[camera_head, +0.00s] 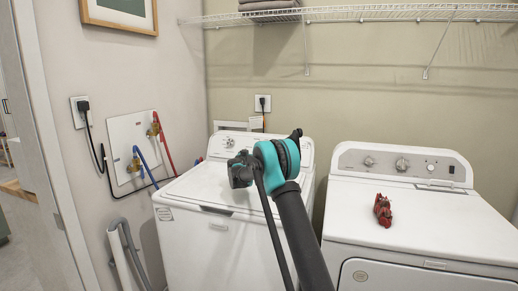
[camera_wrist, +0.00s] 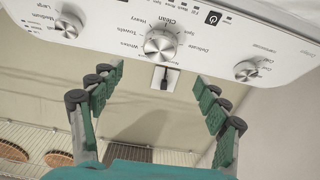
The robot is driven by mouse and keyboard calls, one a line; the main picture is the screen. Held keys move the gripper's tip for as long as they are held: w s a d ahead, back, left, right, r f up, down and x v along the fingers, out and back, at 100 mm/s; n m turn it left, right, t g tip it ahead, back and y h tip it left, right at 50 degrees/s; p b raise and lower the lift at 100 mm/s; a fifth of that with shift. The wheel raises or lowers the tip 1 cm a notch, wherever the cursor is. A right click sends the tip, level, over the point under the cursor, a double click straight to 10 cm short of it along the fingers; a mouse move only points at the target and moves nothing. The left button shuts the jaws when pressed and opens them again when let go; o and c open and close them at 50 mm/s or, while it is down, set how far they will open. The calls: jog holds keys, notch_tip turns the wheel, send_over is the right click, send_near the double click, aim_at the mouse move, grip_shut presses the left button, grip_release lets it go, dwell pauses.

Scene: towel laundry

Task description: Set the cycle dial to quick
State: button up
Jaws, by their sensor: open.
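The wrist view shows the washer's control panel upside down. The large round cycle dial (camera_wrist: 160,44) is at its middle, with cycle words around it such as Whites, Towels, Heavy, Clean and Delicate. I cannot read a Quick label. My gripper (camera_wrist: 159,78) is open and empty, its green and black fingers spread to either side below the dial in the picture and apart from it. In the head view my arm is in front of the left washer (camera_head: 185,212) and hides much of its panel; my gripper's fingers cannot be made out clearly there.
Smaller knobs sit left (camera_wrist: 69,25) and right (camera_wrist: 247,70) of the dial, with a power button (camera_wrist: 213,18) nearby. A second white machine (camera_head: 460,220) stands to the right with a crumpled red cloth (camera_head: 382,210) on top. A wire shelf (camera_head: 380,12) runs above.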

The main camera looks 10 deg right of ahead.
jog(key=x, duration=1.1)
jog(key=shift+d, duration=0.1)
jog(key=c, duration=1.2)
jog(key=shift+o, duration=0.2)
jog(key=shift+n, duration=0.4)
jog(key=n+y, duration=0.1)
jog(key=n, duration=0.1)
jog(key=n+y, duration=0.1)
jog(key=n, duration=0.1)
jog(key=shift+d+n+y, duration=0.15)
jog(key=shift+n+y, duration=1.15)
jog(key=shift+n, duration=1.5)
